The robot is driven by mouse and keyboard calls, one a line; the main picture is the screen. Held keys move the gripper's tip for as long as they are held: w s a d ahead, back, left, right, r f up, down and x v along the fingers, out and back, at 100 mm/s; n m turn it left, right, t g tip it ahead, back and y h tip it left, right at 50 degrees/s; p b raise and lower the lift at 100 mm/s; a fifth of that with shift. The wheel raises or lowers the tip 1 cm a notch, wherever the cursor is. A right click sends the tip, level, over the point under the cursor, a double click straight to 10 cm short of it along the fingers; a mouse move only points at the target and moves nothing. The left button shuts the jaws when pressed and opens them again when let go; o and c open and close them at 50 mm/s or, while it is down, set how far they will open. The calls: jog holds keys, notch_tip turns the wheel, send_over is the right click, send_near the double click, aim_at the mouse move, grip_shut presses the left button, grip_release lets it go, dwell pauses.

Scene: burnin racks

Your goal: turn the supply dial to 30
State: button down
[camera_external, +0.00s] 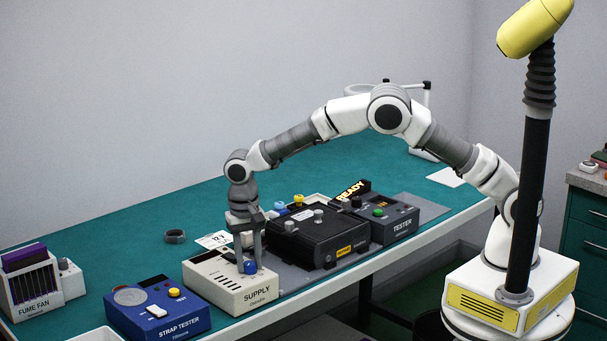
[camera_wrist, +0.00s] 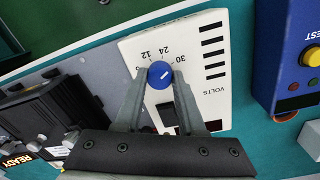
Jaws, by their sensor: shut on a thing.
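The supply box (camera_external: 225,283) is a cream unit marked SUPPLY at the table's front edge. Its blue dial (camera_external: 250,267) also shows in the wrist view (camera_wrist: 161,74), with 12, 24 and 30 printed around it; another number is partly hidden by a finger. A short pale mark on the dial's face seems to point toward the 30 side, but I cannot tell its exact setting. My gripper (camera_wrist: 159,77) points down over the box, shut on the dial with one finger on each side. It also shows in the external view (camera_external: 249,264).
A blue strap tester (camera_external: 158,308) stands left of the supply box. A black unit (camera_external: 320,238) and a grey tester (camera_external: 385,222) stand to its right. A fume fan (camera_external: 32,285) is at far left.

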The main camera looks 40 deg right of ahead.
aim_at(245, 264)
jog(key=shift+m, duration=0.4)
jog(key=c, duration=0.5)
grip_release()
notch_tip(245, 264, up, 18)
jog(key=shift+w+a+f+p, duration=0.15)
jog(key=shift+a+f+p, duration=0.1)
jog(key=shift+a+p, duration=0.2)
